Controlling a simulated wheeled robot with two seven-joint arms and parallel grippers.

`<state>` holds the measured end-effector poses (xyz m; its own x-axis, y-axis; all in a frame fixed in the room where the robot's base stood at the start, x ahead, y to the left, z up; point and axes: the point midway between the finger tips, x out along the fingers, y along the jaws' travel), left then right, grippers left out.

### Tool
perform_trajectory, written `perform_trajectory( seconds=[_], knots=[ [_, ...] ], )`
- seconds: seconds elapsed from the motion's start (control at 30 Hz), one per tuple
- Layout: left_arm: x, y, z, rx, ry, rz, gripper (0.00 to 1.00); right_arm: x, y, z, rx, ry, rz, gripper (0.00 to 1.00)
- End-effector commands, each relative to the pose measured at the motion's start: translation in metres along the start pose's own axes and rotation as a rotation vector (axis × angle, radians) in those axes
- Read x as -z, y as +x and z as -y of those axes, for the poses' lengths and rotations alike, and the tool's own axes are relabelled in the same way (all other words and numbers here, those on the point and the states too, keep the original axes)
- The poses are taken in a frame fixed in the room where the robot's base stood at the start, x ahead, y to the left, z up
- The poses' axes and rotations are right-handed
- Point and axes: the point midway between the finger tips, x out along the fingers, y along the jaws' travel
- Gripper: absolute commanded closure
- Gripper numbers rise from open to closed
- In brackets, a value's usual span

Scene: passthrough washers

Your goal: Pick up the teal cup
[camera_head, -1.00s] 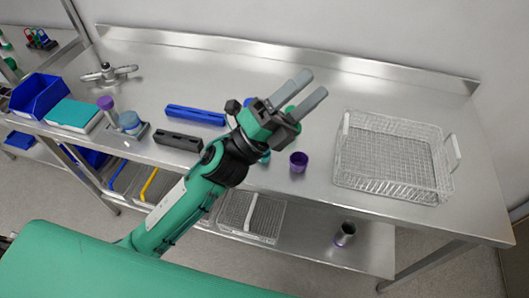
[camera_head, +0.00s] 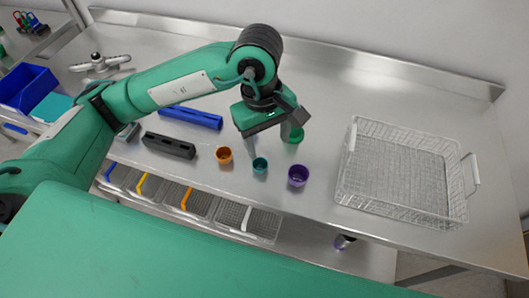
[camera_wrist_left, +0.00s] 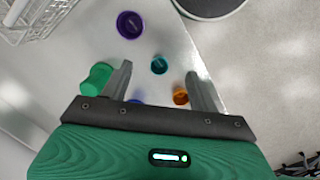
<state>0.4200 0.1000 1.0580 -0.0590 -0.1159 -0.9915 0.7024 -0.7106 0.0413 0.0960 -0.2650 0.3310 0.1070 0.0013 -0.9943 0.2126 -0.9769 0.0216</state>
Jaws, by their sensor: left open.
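The teal cup (camera_head: 260,165) stands upright on the steel table, between an orange cup (camera_head: 224,155) and a purple cup (camera_head: 298,175). In the left wrist view the teal cup (camera_wrist_left: 159,65) shows beyond and between the spread fingers. My left gripper (camera_head: 268,143) is open and empty, pointing down just behind and above the teal cup. In the left wrist view the gripper (camera_wrist_left: 160,78) has nothing between its fingers. My right gripper is not in view.
A wire basket (camera_head: 345,185) sits at the right. Black (camera_head: 168,145) and blue (camera_head: 190,118) racks lie to the left. The table's front edge is near the cups.

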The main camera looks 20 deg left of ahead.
Motion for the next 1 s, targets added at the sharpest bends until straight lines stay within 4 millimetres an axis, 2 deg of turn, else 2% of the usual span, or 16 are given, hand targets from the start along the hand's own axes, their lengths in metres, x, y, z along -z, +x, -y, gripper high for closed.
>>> perform_trajectory(
  seconds=[0.1, 0.2, 0.4, 0.6, 0.83, 1.0],
  knots=[
    [0.019, -0.006, 0.005, 0.031, 0.002, -0.097, 0.39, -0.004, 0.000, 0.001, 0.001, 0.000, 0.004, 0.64],
    [0.025, -0.003, 0.007, 0.045, 0.003, -0.124, 0.39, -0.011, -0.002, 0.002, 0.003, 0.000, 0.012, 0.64],
    [0.029, 0.030, 0.010, 0.048, 0.001, -0.122, 0.39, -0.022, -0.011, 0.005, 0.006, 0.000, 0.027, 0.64],
    [0.033, 0.064, 0.011, 0.046, 0.001, -0.122, 0.39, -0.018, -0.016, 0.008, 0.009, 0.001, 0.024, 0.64],
    [0.035, 0.079, 0.011, 0.045, 0.003, -0.122, 0.39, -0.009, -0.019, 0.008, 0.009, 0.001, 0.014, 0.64],
    [0.040, 0.093, 0.012, 0.047, 0.001, -0.121, 0.39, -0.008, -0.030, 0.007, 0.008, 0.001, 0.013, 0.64]
  ],
)
